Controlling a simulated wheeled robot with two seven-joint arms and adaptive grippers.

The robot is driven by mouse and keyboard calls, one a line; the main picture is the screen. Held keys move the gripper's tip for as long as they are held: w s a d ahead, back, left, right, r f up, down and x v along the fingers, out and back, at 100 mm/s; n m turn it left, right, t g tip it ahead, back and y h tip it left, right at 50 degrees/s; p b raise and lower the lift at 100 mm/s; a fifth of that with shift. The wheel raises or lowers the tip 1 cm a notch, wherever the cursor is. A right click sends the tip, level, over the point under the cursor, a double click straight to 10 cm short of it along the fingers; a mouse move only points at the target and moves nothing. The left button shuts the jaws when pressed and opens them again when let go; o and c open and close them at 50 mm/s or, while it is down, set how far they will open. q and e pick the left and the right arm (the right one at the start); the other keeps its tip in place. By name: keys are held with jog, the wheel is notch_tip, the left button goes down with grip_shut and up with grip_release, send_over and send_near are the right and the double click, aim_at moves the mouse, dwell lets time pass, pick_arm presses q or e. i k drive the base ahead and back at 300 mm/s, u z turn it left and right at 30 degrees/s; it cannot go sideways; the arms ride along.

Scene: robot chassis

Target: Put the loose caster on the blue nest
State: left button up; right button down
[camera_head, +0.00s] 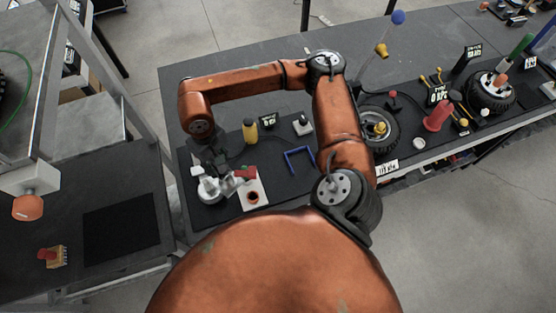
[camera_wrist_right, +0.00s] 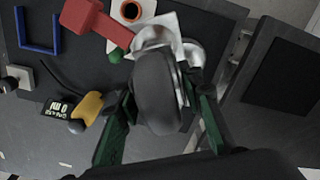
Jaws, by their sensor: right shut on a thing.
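The loose caster (camera_wrist_right: 156,92), a dark wheel with a silvery metal bracket, is between the green fingers of my right gripper (camera_wrist_right: 165,98) in the right wrist view. The gripper is shut on it. In the head view the right gripper (camera_head: 217,172) is at the left end of the dark bench, and the caster is hard to separate from the silvery parts there. The blue nest (camera_head: 300,160) is a U-shaped blue outline on the bench, to the right of the gripper. It appears empty, and also shows at the upper left in the wrist view (camera_wrist_right: 38,50). My left gripper is not in view.
A white plate with a dark round cup (camera_head: 253,196) and a red tool (camera_head: 245,173) are close to the gripper. A yellow bottle (camera_head: 250,131) and a small black sign (camera_head: 268,121) stand behind. Bench around the blue nest is mostly clear.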

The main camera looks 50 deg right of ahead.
aim_at(300, 159)
jog(key=u, duration=1.65)
jog(key=k, duration=1.25)
jog(key=z, duration=1.6)
jog(key=i, duration=0.5)
jog(key=u, duration=0.05)
